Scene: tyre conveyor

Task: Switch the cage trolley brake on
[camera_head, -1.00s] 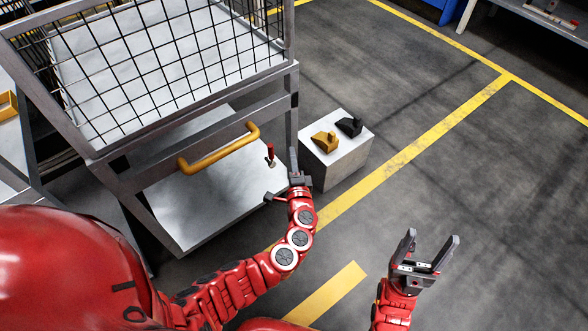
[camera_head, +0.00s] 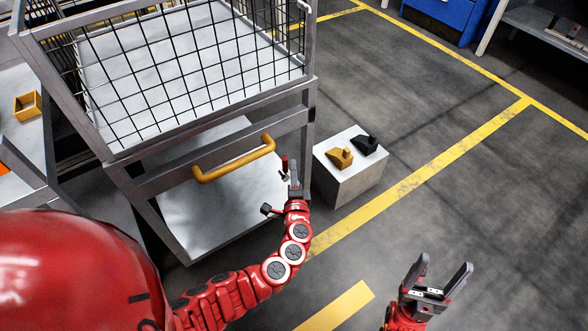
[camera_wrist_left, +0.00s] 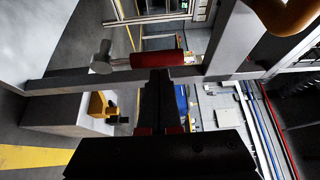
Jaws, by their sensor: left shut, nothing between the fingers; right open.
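The cage trolley (camera_head: 215,138) stands at the left with its yellow handle (camera_head: 233,161). Its brake lever (camera_head: 285,164) has a red grip and stands near the front right post; in the left wrist view the red grip (camera_wrist_left: 160,59) lies across the picture, beside a grey round-ended part. My left gripper (camera_head: 294,173) is shut and empty, close to the right side of the lever. In the left wrist view its fingertips (camera_wrist_left: 159,78) reach the edge of the red grip; I cannot tell whether they touch. My right gripper (camera_head: 442,283) is open and empty over the floor.
A pale block (camera_head: 350,180) beside the trolley carries a yellow wedge (camera_head: 340,159) and a black wedge (camera_head: 366,146). A yellow open box (camera_head: 28,106) sits on a bench at the left. The floor to the right is clear, with yellow lines.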

